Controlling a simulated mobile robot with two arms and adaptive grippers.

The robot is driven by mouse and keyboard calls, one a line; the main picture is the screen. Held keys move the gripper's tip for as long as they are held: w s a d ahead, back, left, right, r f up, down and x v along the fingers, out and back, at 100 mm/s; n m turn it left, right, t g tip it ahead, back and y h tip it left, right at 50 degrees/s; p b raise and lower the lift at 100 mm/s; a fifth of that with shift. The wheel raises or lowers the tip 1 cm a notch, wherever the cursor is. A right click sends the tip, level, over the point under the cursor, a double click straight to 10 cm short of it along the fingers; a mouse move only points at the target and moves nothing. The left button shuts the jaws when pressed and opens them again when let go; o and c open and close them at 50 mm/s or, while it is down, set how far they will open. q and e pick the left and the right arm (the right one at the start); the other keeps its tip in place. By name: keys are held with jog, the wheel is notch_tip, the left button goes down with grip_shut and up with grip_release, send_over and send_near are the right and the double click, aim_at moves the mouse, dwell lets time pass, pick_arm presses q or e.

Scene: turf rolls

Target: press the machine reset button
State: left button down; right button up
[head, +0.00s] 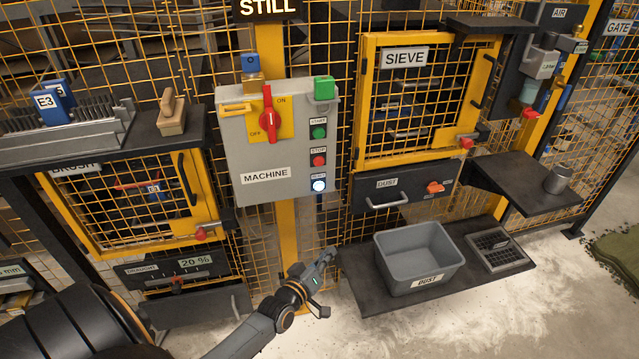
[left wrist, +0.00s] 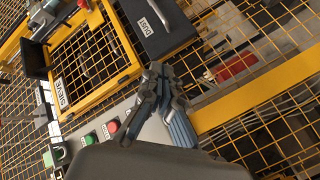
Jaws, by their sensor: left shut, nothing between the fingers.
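The machine panel (head: 235,140) is a grey box on a yellow post. Its lowest button, the reset button (head: 319,184), is lit white-blue. Above it are a red stop button (head: 319,160) and a green start button (head: 319,131). My left gripper (head: 328,254) is shut and empty, below the panel and apart from the reset button in the head view. In the left wrist view its closed fingers (left wrist: 155,70) show beside the panel. The red (left wrist: 113,126) and green (left wrist: 90,139) buttons show there; the reset button does not. My right gripper is out of view.
A red rotary switch (head: 267,115) stands upright on the panel. The sieve door (head: 369,100) and dust drawer (head: 415,186) are to the right. Below them a grey dust bin (head: 425,275) stands on a dark shelf (head: 365,293). A brush shelf (head: 150,150) juts out at left.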

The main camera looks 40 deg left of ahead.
aim_at(319, 186)
pick_arm(q)
notch_tip(319, 186, up, 10)
jog(key=w+a+n+t, duration=0.1)
jog(key=w+t, duration=0.1)
jog(key=shift+w+r+n+y, duration=0.15)
jog(key=shift+n+y, duration=0.15)
jog(key=shift+n, duration=0.1)
jog(key=shift+a, duration=0.2)
jog(key=w+a+b, duration=0.4)
jog(key=w+a, duration=0.1)
jog(key=a, duration=0.1)
jog(key=shift+w+a+b, duration=0.25)
jog(key=shift+w+b, duration=0.1)
jog(key=shift+b, duration=0.05)
dwell(0.6)
jog(key=shift+a, duration=0.1)
jog(key=shift+w+a, duration=0.2)
jog(key=shift+w, duration=0.05)
